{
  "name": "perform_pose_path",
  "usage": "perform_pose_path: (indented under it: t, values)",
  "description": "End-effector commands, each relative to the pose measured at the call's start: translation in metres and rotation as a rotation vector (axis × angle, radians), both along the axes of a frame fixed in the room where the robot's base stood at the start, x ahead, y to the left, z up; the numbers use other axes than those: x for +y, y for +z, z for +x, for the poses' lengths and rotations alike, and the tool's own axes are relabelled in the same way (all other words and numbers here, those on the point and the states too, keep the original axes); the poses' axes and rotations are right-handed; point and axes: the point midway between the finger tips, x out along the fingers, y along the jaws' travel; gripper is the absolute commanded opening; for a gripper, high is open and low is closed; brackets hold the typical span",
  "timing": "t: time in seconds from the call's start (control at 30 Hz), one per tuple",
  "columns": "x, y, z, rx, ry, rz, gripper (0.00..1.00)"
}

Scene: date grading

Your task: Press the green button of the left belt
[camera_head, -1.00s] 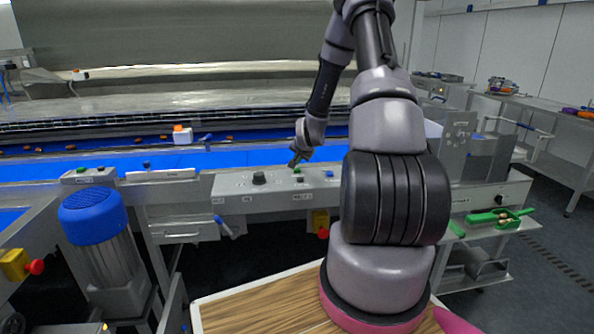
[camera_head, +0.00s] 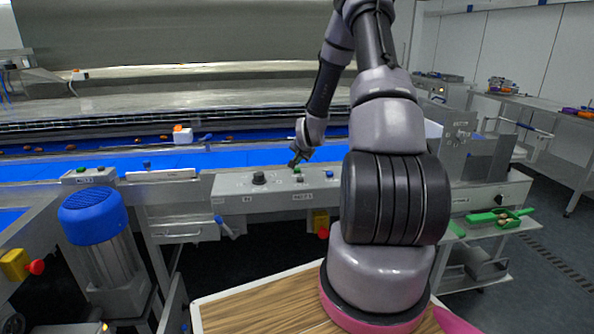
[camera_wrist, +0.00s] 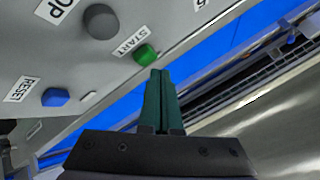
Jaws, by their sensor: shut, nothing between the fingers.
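In the wrist view a green button (camera_wrist: 146,54) labelled START sits on a grey panel. My gripper (camera_wrist: 160,72) is shut and empty. Its dark green fingertips appear just beside the green button's edge; I cannot tell whether they touch it. In the head view my gripper (camera_head: 293,163) points down at the middle control panel (camera_head: 232,183), close to a green button (camera_head: 297,170). Another control box (camera_head: 90,178) at the far left carries a green button (camera_head: 82,170). The blue belt (camera_head: 225,157) runs behind the panels.
The wrist view shows a grey STOP button (camera_wrist: 101,21) and a blue RESET button (camera_wrist: 55,97) near the green one. The middle panel has a black knob (camera_head: 259,178). A blue-capped motor (camera_head: 93,215) stands at left. A trolley with a green scoop (camera_head: 497,217) stands at right.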

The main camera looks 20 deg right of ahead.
Motion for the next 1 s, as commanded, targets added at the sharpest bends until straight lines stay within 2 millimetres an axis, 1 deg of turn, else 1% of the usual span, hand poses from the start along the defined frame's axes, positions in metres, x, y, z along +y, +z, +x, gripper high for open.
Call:
perform_pose_path:
  t: [0.4,1.0]
  values:
    - [0.0,-0.009,0.0,0.001,0.001,0.001,0.0]
    - [0.0,-0.011,0.0,0.0,0.0,0.0,0.0]
